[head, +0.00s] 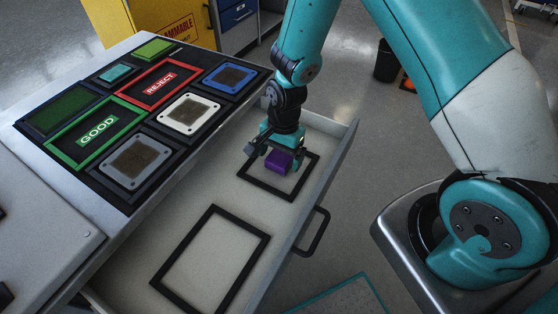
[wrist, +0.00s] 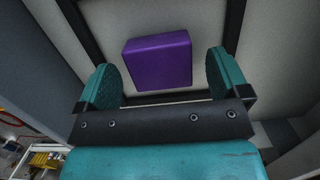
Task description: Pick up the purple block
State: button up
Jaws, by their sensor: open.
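The purple block (head: 278,161) lies in the open drawer (head: 190,222), inside the far black square frame (head: 262,186). My gripper (head: 275,152) is right at the block, pointing down into the drawer. In the wrist view the block (wrist: 158,61) shows between and just beyond the two teal finger pads of my gripper (wrist: 162,80). The fingers are apart, with a gap on each side of the block, and nothing is held.
A second black frame (head: 212,258) lies empty in the near part of the drawer. The drawer handle (head: 313,232) sticks out at the right. The worktop at left carries a GOOD tray (head: 97,130), a REJECT tray (head: 160,84) and several plates. A yellow cabinet (head: 180,20) stands behind.

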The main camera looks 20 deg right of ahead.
aim_at(279, 158)
jog(key=shift+a+f, duration=0.1)
jog(key=shift+f, duration=0.6)
jog(key=c, duration=1)
jog(key=shift+r, duration=0.1)
notch_tip(279, 158, up, 20)
jog(key=p, duration=0.1)
